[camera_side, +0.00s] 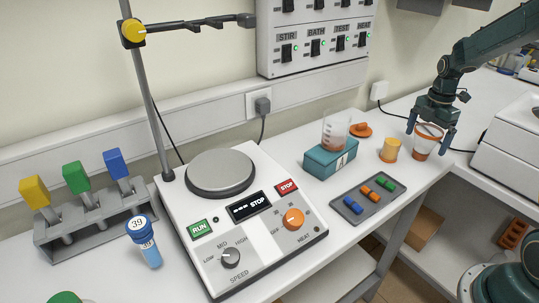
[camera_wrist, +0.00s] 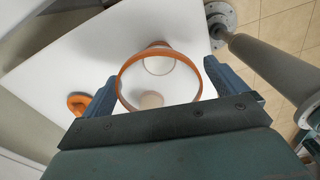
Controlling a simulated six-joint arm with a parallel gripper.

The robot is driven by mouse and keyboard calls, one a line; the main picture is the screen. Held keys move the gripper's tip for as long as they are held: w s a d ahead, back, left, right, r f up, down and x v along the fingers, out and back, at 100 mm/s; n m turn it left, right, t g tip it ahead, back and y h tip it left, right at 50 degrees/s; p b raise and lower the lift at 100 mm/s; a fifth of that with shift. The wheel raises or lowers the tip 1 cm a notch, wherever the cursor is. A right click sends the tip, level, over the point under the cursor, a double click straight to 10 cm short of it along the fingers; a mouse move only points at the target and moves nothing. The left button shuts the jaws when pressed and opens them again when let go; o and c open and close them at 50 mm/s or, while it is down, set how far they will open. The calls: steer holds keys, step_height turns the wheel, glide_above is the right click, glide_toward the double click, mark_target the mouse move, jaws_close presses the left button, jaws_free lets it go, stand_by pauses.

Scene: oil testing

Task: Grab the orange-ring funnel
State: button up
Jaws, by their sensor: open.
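The orange-ring funnel (camera_side: 423,153) stands at the right end of the white bench in the side view, a clear cup-like body with an orange rim. In the wrist view the funnel (camera_wrist: 136,82) shows from above as a wide orange ring with a smaller round opening below. My gripper (camera_side: 428,138) points down over it, its jaws open, one finger on each side of the rim. In the wrist view my gripper (camera_wrist: 160,74) has the ring between its fingers. I cannot tell whether either finger touches it.
An orange-yellow cup (camera_side: 389,151) stands just left of the funnel. Farther left are a teal block (camera_side: 325,163) holding a clear beaker (camera_side: 335,132), an orange piece (camera_side: 360,130) and a grey tray (camera_side: 350,207). A white machine (camera_side: 510,145) is close on the right.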

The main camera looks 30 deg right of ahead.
steer(key=shift+f, duration=0.1)
stand_by(0.4)
steer(key=c, duration=1.1)
steer(key=shift+r, duration=0.2)
step_height(320, 180, up, 20)
steer(key=shift+f, duration=0.15)
